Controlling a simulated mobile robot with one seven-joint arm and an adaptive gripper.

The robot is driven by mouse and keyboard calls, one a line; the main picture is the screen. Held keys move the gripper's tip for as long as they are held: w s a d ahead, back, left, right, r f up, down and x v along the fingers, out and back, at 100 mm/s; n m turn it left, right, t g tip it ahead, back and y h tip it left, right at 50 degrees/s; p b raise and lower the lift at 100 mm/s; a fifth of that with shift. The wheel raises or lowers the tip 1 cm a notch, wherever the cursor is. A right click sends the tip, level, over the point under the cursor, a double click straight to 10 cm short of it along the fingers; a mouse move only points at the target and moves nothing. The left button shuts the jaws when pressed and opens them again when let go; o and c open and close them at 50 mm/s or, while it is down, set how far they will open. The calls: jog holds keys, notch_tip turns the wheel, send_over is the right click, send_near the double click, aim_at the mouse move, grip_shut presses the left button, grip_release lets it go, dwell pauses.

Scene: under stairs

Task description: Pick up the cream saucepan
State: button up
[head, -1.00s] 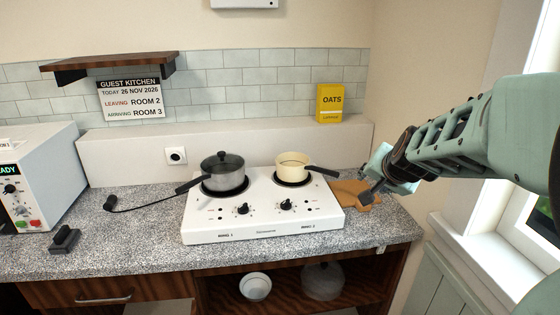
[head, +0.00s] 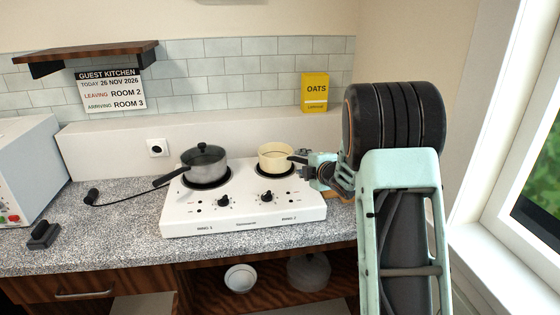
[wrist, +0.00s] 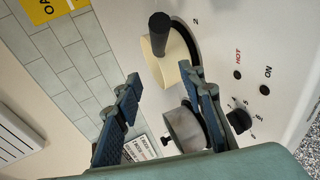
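The cream saucepan (head: 275,158) sits upright on the right ring of the white two-ring hob (head: 245,215), its dark handle (head: 298,159) pointing right. My gripper (head: 312,170) is just right of that handle. In the wrist view my gripper (wrist: 160,112) has its two blue-padded fingers wide apart with nothing between the pads. The cream saucepan (wrist: 172,66) shows beyond the fingertips there, with its dark handle (wrist: 160,32) towards the camera.
A grey lidded pot (head: 204,164) stands on the left ring, its handle pointing left; it also shows in the wrist view (wrist: 186,130). A yellow oats box (head: 314,93) stands on the ledge behind. A window (head: 535,170) is at the right.

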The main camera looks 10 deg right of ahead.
aim_at(290, 158)
jog(key=shift+p+x, duration=1.4)
jog(key=shift+x, duration=3.7)
jog(key=shift+d, duration=0.15)
jog(key=shift+c, duration=0.7)
grip_shut()
